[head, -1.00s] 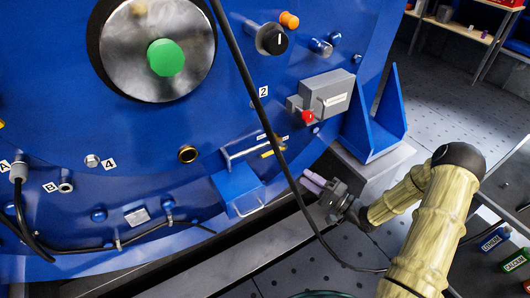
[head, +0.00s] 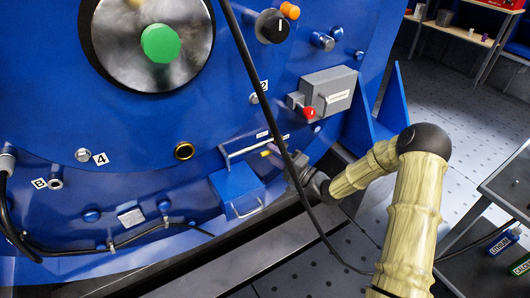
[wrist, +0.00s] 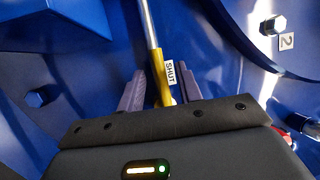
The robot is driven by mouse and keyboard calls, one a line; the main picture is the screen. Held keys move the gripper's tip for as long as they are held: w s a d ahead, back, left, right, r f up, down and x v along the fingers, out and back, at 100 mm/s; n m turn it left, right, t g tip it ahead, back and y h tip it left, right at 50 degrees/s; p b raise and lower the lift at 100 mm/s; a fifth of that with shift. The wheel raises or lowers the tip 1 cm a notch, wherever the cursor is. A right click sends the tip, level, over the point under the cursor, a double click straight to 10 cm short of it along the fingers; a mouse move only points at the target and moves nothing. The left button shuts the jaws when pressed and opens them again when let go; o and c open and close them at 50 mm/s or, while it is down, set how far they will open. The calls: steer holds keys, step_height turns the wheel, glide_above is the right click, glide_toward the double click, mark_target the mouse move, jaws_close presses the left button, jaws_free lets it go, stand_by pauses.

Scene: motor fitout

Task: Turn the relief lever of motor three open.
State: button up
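A lever with a yellow grip (wrist: 156,70) on a thin silver rod shows in the wrist view, with a "SHUT" label (wrist: 169,74) beside the grip. In the head view a small yellow end (head: 266,154) shows low on the blue housing, right of a silver bar (head: 250,145). My gripper (wrist: 160,80) has its two purple fingers apart, one on each side of the yellow grip, with gaps visible. In the head view my gripper (head: 283,163) is at the lever, its fingers partly hidden by a black cable.
A black cable (head: 262,95) hangs across the front of my gripper. A grey box (head: 329,90) with a red knob (head: 309,113) is above it. A blue box (head: 237,188) with a wire handle sits at lower left. Blue brackets (head: 385,115) stand at right.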

steer(key=b+x, duration=0.1)
steer(key=x, duration=0.2)
steer(key=shift+w+a+r, duration=0.15)
steer(key=shift+w+a, duration=0.05)
steer(key=shift+a, duration=0.05)
steer(key=shift+c, duration=0.2)
jaws_close()
steer(key=shift+d, duration=0.15)
